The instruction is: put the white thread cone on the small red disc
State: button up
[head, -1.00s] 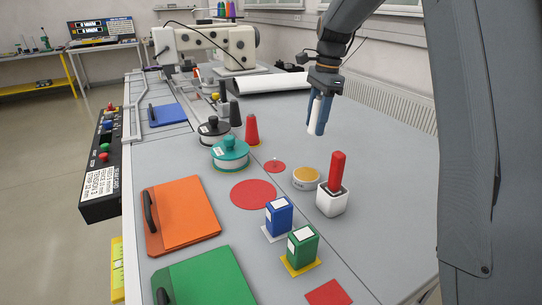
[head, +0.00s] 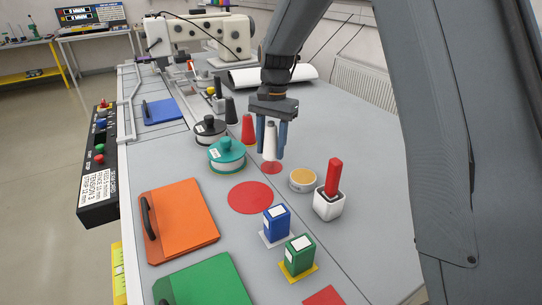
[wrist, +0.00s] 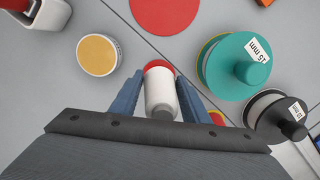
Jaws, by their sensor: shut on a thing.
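The white thread cone (head: 270,143) is upright between the blue fingers of my gripper (head: 271,142), which is shut on it. In the wrist view the cone (wrist: 161,94) sits between the two fingers (wrist: 158,95). The small red disc (head: 271,169) lies flat on the table at the cone's lower end in the head view. In the wrist view a red edge of the disc (wrist: 158,64) shows past the cone, which hides the rest. I cannot tell whether the cone's base touches the disc.
Close by stand a red cone (head: 248,130), a teal-lidded container (head: 227,154), a yellow-topped round tin (head: 303,179) and a white holder with a red stick (head: 330,203). A large red disc (head: 250,197) lies in front. The table to the right is clear.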

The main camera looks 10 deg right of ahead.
aim_at(271, 157)
jog(key=shift+f+p, duration=0.55)
jog(key=shift+f, duration=1.5)
jog(key=o, duration=1.1)
jog(key=shift+f, duration=0.1)
jog(key=r+b, duration=0.1)
jog(key=r, duration=0.3)
jog(key=r+b, duration=0.1)
jog(key=r, duration=0.3)
jog(key=w+d+r+b, duration=0.1)
jog(key=r, duration=0.3)
jog(key=shift+w+r+b, duration=0.1)
jog(key=shift+b, duration=0.2)
